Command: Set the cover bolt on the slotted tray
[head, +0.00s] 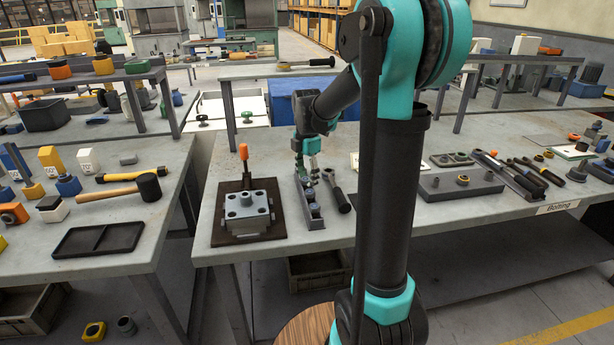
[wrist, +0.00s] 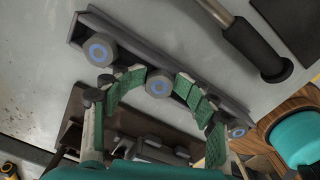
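The slotted tray (wrist: 202,98) is a long dark rail on the bench, also seen in the head view (head: 314,222). Several grey round bolts with blue rings show along it in the wrist view: one near the left end (wrist: 100,50), one in the middle (wrist: 158,83), and one near the right end (wrist: 238,130), partly hidden by a finger. The head view shows my gripper (head: 308,168) low over the tray's far part.
A grey block fixture (head: 246,208) stands on a dark plate left of the tray. A dark-handled tool (head: 336,192) lies close on the right. More tools and a grey block (head: 460,184) lie farther right. Bare bench shows at the front left.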

